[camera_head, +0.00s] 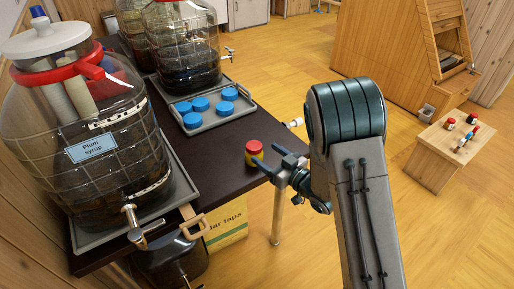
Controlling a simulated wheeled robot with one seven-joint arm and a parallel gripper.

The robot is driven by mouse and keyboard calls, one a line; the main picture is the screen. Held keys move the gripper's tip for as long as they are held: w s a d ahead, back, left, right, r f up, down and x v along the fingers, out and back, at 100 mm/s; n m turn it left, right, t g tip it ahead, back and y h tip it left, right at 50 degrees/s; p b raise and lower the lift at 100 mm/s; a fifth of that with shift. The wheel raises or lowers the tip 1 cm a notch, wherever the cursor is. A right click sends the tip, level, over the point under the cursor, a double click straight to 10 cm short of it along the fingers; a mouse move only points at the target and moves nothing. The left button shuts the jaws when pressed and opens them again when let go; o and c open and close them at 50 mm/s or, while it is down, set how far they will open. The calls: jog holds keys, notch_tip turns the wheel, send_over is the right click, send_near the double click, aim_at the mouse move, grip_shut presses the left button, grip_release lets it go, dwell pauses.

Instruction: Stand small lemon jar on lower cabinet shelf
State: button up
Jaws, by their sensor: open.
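A small jar with a red lid and yellow body (254,153) stands upright near the right edge of the dark table; its yellow colour suggests lemon, but no label is legible. My gripper (266,156) is open just right of it, fingers pointing left at the jar. I cannot tell whether a finger touches it or the jar is between them. A wooden cabinet (385,50) stands at the back right. Its open part (450,65) faces right, and I cannot make out which shelf is the lower one.
Large glass jars, one labelled "Plum syrup" (92,148), stand on trays on the dark table (215,165). Several blue lids lie on a tray (215,123). A low wooden stool (435,150) with several small red-lidded items stands right. Open floor (285,75) lies between table and cabinet.

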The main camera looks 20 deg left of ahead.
jog(key=shift+v, duration=2.15)
